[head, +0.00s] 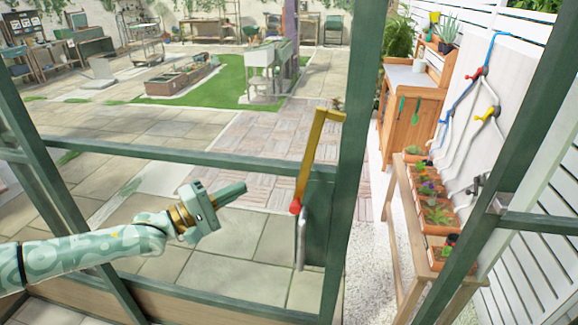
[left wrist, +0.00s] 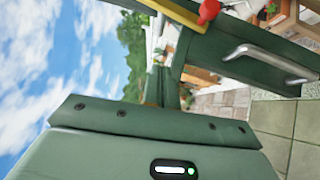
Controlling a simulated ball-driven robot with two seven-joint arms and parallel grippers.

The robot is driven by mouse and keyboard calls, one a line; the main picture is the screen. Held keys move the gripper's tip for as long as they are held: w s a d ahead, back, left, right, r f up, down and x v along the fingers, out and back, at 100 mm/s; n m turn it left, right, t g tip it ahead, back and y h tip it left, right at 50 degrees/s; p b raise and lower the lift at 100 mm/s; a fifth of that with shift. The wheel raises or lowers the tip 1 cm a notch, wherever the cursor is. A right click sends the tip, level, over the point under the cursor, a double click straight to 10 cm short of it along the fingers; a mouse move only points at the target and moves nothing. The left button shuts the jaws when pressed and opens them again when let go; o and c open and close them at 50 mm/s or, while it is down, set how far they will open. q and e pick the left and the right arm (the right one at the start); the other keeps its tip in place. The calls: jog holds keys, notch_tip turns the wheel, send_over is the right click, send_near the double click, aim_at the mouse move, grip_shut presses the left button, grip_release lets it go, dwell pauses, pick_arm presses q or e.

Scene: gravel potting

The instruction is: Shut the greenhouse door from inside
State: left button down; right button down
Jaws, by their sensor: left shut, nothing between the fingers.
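The greenhouse door (head: 350,130) is a green frame with clear panes. It stands open, with a gap between its right edge and the green post (head: 525,125) at the right. A silver handle (head: 301,243) is on its lower panel, below a yellow bar (head: 318,150) with a red knob (head: 295,207). The handle (left wrist: 268,60) and red knob (left wrist: 208,10) also show in the left wrist view. My left gripper (head: 243,187) is shut and empty, left of the handle and apart from it. My right gripper is not in view.
Through the gap, a wooden bench (head: 405,240) with planted terracotta pots and a wooden potting cabinet (head: 412,110) stand along a white wall. White gravel (head: 375,240) lies between door and bench. Paving and a lawn (head: 225,85) lie beyond the panes.

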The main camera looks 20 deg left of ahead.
pick_arm(q)
jog(key=w+d+r+n+p, duration=0.1)
jog(key=w+d+r, duration=0.1)
jog(key=w+d, duration=0.6)
jog(key=shift+x, duration=0.85)
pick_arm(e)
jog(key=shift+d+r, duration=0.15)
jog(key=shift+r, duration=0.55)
pick_arm(q)
jog(key=shift+w+a, duration=0.1)
jog(key=shift+a, duration=0.05)
